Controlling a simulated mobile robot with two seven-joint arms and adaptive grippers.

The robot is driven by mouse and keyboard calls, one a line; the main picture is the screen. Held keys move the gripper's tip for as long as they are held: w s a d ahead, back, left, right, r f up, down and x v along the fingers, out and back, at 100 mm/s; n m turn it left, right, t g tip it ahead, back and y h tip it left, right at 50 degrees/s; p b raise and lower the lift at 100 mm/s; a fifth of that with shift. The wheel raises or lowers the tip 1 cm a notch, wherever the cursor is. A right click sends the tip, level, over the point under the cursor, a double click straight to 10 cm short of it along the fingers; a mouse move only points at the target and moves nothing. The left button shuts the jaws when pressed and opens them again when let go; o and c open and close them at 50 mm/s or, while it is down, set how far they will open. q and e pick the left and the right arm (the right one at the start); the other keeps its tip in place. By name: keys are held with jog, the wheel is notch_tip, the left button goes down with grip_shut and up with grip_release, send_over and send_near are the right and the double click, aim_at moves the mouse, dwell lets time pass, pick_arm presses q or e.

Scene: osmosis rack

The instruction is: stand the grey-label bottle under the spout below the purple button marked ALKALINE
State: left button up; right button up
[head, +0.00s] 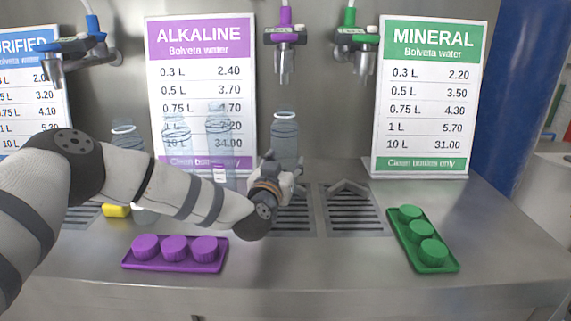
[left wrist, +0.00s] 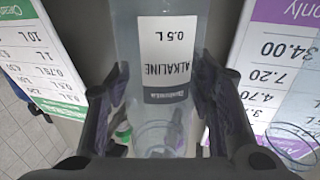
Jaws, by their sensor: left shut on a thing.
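My left gripper (head: 285,178) is shut on a clear bottle (head: 284,140) in front of the back wall. In the left wrist view the bottle (left wrist: 168,90) sits between both fingers (left wrist: 168,120); its white label reads 0.5 L ALKALINE and has a dark grey band. In the head view the bottle is upright, below the purple-topped spout (head: 285,62), with a gap between bottle top and spout. The gripper hides its base, so I cannot tell whether it touches the drip grate (head: 295,215). The purple ALKALINE sign (head: 200,37) is left of the spout. My right gripper is not in view.
Other clear bottles (head: 128,135) stand left of the held one, partly behind my arm. A purple cap tray (head: 130,265) and a green cap tray (head: 440,267) lie nearer the front. The green spout (head: 360,62) and MINERAL sign (head: 432,38) are to the right. The front counter centre is clear.

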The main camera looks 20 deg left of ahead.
pick_arm(q)
jog(key=shift+r, duration=0.15)
jog(key=o, duration=0.5)
jog(key=shift+f, duration=0.25)
jog(key=o, duration=0.4)
jog(key=shift+o, duration=0.2)
